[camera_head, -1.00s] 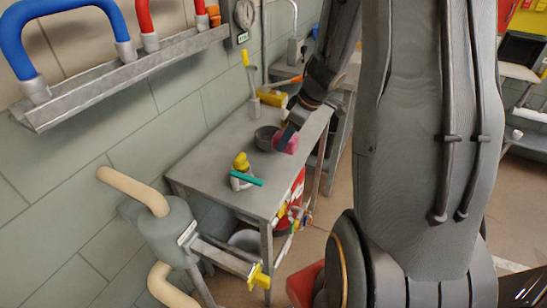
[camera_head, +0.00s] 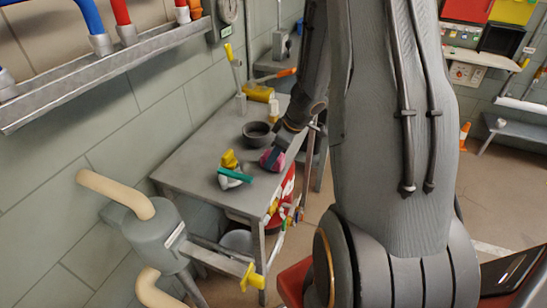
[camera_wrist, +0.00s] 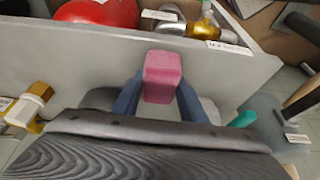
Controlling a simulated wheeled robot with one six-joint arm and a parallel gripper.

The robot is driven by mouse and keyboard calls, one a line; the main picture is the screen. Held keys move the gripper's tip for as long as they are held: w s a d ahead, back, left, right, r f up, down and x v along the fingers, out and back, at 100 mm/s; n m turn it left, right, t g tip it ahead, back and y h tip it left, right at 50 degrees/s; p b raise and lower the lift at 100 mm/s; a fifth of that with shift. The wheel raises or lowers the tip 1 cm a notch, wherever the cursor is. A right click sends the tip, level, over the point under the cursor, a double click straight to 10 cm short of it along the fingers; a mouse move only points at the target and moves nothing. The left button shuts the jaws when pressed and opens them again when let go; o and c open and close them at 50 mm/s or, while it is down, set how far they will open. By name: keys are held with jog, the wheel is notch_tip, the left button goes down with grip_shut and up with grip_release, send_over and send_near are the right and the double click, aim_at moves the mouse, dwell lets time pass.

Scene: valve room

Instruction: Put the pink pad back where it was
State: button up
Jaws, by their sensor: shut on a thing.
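My gripper (camera_wrist: 160,92) is shut on the pink pad (camera_wrist: 162,72), with one blue finger on each side of it. The head view shows the pink pad (camera_head: 271,158) at the tip of my gripper (camera_head: 273,155), over the grey metal table (camera_head: 195,160) near its right edge. I cannot tell whether the pad touches the tabletop. The dark bowl (camera_head: 257,136) is just behind the pad, and a white and yellow item with a teal handle (camera_head: 236,175) lies in front and to the left.
A yellow cylinder (camera_head: 258,92) and an upright tool with a yellow handle (camera_head: 238,85) stand at the table's back. A red container (camera_head: 287,185) sits below the table edge. A grey valve body with beige pipes (camera_head: 150,235) stands at front left. The table's left part is bare.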

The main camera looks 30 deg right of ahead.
jog(key=o, duration=0.9)
jog(key=shift+f, duration=0.1)
jog(key=p+v, duration=0.2)
jog(key=v, duration=1)
notch_tip(320, 180, up, 6)
jog(key=m+t+h, duration=0.3)
jog(key=m+h, duration=0.1)
send_over(267, 154)
jog(key=s+a+m+g, duration=0.1)
jog(key=s+a, duration=0.3)
jog(key=s, duration=0.1)
jog(key=s+a+f+m+g, duration=0.1)
jog(key=s+a+g, duration=0.1)
jog(key=s+a, duration=0.3)
jog(key=s+a+m+g+y, duration=0.1)
jog(key=s+a, duration=0.3)
jog(key=s, duration=0.2)
jog(key=shift+s+a+f+m+g, duration=0.2)
jog(key=shift+s+m+g, duration=0.1)
jog(key=shift+g, duration=0.1)
